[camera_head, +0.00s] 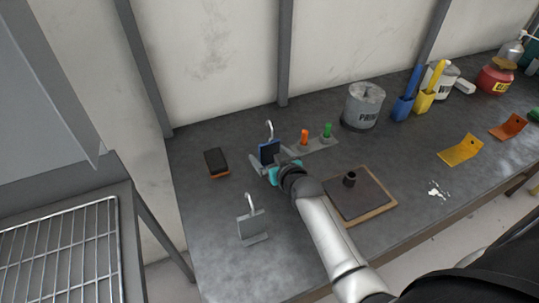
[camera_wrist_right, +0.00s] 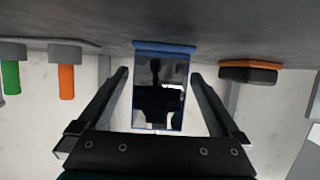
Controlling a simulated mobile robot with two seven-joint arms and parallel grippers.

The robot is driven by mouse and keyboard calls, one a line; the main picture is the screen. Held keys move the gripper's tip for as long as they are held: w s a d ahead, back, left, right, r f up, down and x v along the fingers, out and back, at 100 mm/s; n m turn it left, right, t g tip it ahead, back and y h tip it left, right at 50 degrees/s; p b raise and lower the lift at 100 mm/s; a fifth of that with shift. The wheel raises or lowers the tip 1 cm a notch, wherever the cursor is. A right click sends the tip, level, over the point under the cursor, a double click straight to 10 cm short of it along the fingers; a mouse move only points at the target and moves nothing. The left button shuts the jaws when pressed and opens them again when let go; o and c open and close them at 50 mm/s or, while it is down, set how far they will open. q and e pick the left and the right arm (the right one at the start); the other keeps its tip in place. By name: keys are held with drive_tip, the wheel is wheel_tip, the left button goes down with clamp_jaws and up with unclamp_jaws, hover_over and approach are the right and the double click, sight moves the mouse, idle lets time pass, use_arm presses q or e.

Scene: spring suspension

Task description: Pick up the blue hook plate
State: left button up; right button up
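The blue hook plate (camera_head: 268,148) stands upright on the grey workbench, with a pale hook rising above it. In the right wrist view, the blue hook plate (camera_wrist_right: 160,95) shows a dark, shiny face and a blue edge strip. My right gripper (camera_head: 266,163) is at the plate in the head view, partly covering its lower part. In the wrist view, the fingers of my right gripper (camera_wrist_right: 160,74) are spread on either side of the plate, with a visible gap on each side. My left gripper is not in view.
A grey hook plate (camera_head: 252,226) stands nearer the front. A dark block with an orange edge (camera_head: 216,162) lies to the left. A rack with orange and green handles (camera_head: 316,147) and a paint can (camera_head: 363,108) stand to the right. A brown board (camera_head: 376,200) lies beside my right arm.

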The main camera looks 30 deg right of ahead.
drive_tip(key=c, duration=1.4)
drive_tip(key=shift+c, duration=0.3)
drive_tip(key=shift+r, duration=0.1)
